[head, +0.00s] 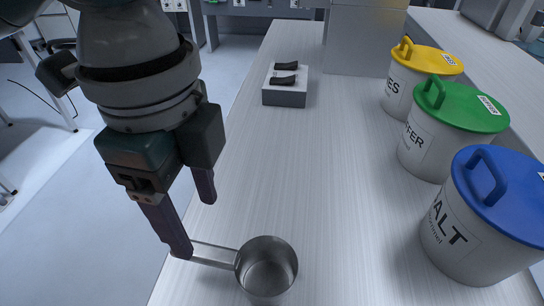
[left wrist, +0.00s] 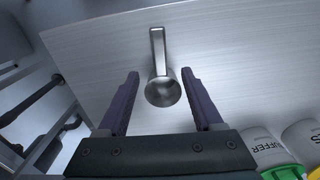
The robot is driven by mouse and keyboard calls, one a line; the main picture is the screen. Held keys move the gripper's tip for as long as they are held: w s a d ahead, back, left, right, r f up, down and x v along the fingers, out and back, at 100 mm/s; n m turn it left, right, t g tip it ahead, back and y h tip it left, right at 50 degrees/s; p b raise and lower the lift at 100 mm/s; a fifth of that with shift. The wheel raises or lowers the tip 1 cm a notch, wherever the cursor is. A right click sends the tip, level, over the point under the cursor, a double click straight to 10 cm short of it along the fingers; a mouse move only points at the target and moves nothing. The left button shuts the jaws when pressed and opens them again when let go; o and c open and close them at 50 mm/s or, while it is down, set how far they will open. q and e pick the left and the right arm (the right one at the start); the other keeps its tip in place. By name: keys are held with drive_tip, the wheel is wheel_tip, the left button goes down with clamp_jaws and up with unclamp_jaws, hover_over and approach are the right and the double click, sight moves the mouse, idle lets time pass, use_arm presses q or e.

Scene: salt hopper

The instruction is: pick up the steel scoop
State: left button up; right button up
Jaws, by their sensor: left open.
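The steel scoop (head: 267,266) lies on the near part of the bench, its round cup open upward and its handle pointing left in the head view. My left gripper (head: 194,224) is open and empty above the bench's left edge, by the handle; one fingertip overlaps the handle's end in the picture. In the left wrist view the scoop (left wrist: 163,92) appears between the two spread fingers (left wrist: 160,74), its handle extending up past the fingertips. Whether a finger touches it I cannot tell. My right gripper is not in view.
Canisters with a blue lid, marked as salt (head: 455,235), a green lid (head: 428,145) and a yellow lid (head: 398,88) stand along the right. A grey block with black pieces (head: 286,96) sits farther back. The bench (head: 330,170) between is clear; its left edge drops to the floor.

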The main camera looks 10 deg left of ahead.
sight(211, 252)
use_arm(q)
wheel_tip(211, 252, down, 9)
drive_tip(key=shift+d+f+b, duration=0.1)
drive_tip(key=shift+b, duration=0.65)
clamp_jaws()
idle(1.0)
